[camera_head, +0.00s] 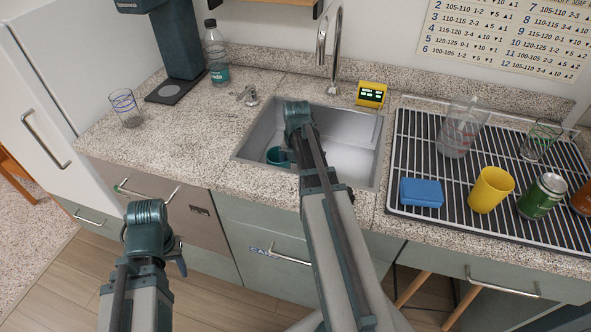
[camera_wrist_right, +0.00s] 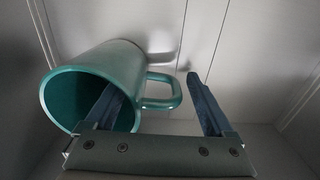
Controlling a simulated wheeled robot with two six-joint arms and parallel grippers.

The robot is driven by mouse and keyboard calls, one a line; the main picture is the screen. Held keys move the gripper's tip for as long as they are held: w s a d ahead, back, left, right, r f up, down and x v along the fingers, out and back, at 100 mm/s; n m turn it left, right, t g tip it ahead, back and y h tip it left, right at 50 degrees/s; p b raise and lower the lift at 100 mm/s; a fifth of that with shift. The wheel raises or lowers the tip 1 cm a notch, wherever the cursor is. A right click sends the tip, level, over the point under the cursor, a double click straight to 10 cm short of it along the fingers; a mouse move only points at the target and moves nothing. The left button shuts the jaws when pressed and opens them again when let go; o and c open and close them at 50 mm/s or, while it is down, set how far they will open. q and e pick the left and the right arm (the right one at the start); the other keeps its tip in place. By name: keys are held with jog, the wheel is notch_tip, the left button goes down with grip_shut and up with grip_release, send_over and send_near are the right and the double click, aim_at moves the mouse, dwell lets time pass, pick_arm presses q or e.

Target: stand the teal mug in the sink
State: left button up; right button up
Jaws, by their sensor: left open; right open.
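The teal mug (camera_head: 277,156) is inside the steel sink (camera_head: 352,160), near its front left. In the right wrist view the mug (camera_wrist_right: 125,62) shows its open mouth to the left and its handle to the right. My right gripper (camera_wrist_right: 160,98) is open. One finger overlaps the mug's mouth and the other is right of the handle. In the head view the right gripper's fingers are hidden under my wrist. My left gripper (camera_head: 172,256) is open and empty, in front of the cabinets.
A black wire drying rack (camera_head: 450,205) at the right holds a blue sponge (camera_head: 421,192), a yellow cup (camera_head: 491,189), a green can (camera_head: 542,196) and glasses. The faucet (camera_head: 335,55) stands behind the sink. A bottle (camera_head: 215,52) and glass (camera_head: 125,107) stand left. The counter left of the sink is mostly clear.

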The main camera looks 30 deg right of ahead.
jog(key=shift+r, duration=0.15)
notch_tip(320, 180, up, 12)
jog(key=p, duration=1.2)
jog(key=shift+s, duration=0.1)
